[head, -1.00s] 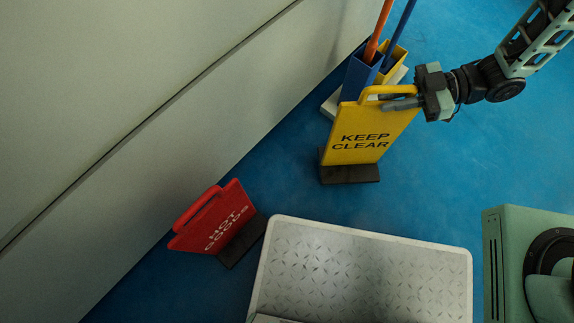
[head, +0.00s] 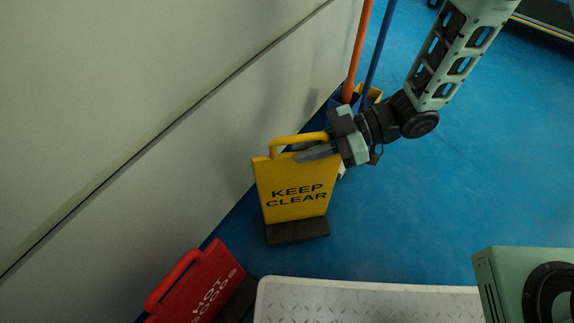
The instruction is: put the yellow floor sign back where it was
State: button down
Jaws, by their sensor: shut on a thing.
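The yellow floor sign (head: 292,186), marked KEEP CLEAR, is upright in the middle of the head view, with a dark base (head: 297,230) at its foot. My gripper (head: 312,149) comes in from the right and is shut on the sign's top handle. One finger shows in front of the handle; the other is hidden. I cannot tell whether the base touches the blue floor or hangs just above it.
A red HOT GOODS sign (head: 205,280) stands lower left by the pale wall (head: 130,130). A pale treadplate platform (head: 370,303) lies at the bottom. Blue and yellow bins (head: 371,96) with orange and blue poles are behind my gripper.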

aim_at(287, 162)
jog(key=shift+s+a+b, duration=0.25)
jog(key=shift+a+b, duration=0.05)
jog(key=shift+a, duration=0.7)
jog(key=shift+s+a+b, duration=0.25)
jog(key=shift+a+b, duration=0.05)
jog(key=shift+a, duration=0.7)
jog(key=shift+f+b, duration=1.45)
jog(key=shift+f, duration=0.25)
jog(key=c, duration=1.4)
grip_release()
jog(key=shift+f, duration=0.1)
